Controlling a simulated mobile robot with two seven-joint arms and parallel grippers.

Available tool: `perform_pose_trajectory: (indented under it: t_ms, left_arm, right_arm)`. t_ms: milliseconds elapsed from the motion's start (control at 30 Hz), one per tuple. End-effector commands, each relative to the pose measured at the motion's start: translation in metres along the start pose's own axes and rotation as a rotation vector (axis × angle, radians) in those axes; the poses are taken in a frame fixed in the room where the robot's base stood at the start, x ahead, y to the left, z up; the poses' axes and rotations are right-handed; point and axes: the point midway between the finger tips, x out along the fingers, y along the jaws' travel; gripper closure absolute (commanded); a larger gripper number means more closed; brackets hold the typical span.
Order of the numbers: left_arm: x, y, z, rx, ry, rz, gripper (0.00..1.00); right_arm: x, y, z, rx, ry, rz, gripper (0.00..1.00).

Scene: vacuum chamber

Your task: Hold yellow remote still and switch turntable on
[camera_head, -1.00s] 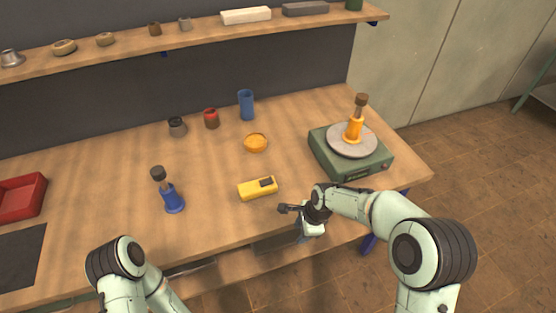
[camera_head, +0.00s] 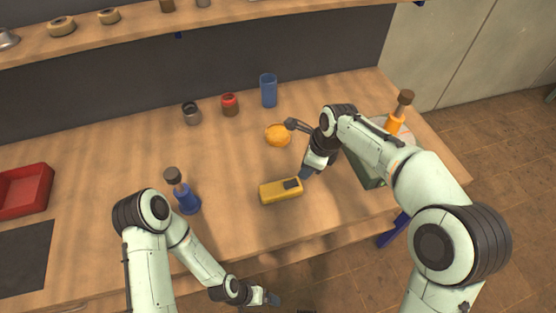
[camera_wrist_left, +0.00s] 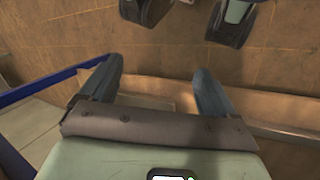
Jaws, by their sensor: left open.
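The yellow remote (camera_head: 280,191) lies on the wooden table near its front edge, with a dark panel at its right end. The green turntable (camera_head: 371,178) stands to its right, largely hidden behind my right arm. An orange bottle (camera_head: 395,124) with a brown top stands on it. My right gripper (camera_head: 305,173) points down just beyond the remote's right end; I cannot tell whether it touches it or how its fingers stand. My left gripper (camera_head: 274,299) is low, in front of the table edge, clear of the remote. Its fingers are apart and empty in the left wrist view (camera_wrist_left: 158,82).
A blue bottle (camera_head: 187,200) stands left of the remote. An orange bowl (camera_head: 277,135), a blue cup (camera_head: 268,91), a red jar (camera_head: 229,105) and a grey jar (camera_head: 191,114) stand behind. A red tray (camera_head: 25,190) is at far left. A shelf (camera_head: 230,22) runs above.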

Motion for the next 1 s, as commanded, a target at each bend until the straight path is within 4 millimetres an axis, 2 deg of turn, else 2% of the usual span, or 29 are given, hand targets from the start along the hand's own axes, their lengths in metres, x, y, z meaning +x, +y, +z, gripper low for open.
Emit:
perform_pose_trajectory:
  t_ms: [33,167,200,333,500,667,800,1000]
  left_arm:
    - [0.001,0.031,-0.008,0.132,0.010,0.049,0.11]
    - [-0.001,0.108,-0.016,0.480,0.035,0.175,0.11]
    - [-0.003,0.132,-0.015,0.585,0.045,0.213,0.11]
    - [-0.012,0.206,-0.001,0.921,0.079,0.334,0.11]
    - [-0.008,0.225,-0.037,1.504,0.000,0.198,0.11]
    - [-0.024,0.248,-0.075,2.007,-0.115,0.023,0.11]
    - [-0.051,0.272,-0.108,2.347,-0.239,-0.153,0.11]
    - [-0.103,0.310,-0.144,2.680,-0.447,-0.412,0.11]
  right_arm:
    - [0.000,0.000,0.000,0.000,0.000,0.000,0.57]
    - [0.000,0.000,0.000,-0.001,0.000,0.000,0.57]
    - [0.000,0.000,0.000,-0.001,0.000,0.000,0.57]
    - [0.000,0.000,0.000,-0.001,0.000,0.000,0.57]
    - [0.001,0.000,0.000,-0.002,0.000,0.000,0.57]
    - [0.001,0.000,0.000,-0.002,0.000,0.000,0.57]
    - [0.001,0.000,0.000,-0.002,0.000,0.000,0.57]
    - [0.001,0.000,0.000,-0.002,0.000,0.000,0.57]
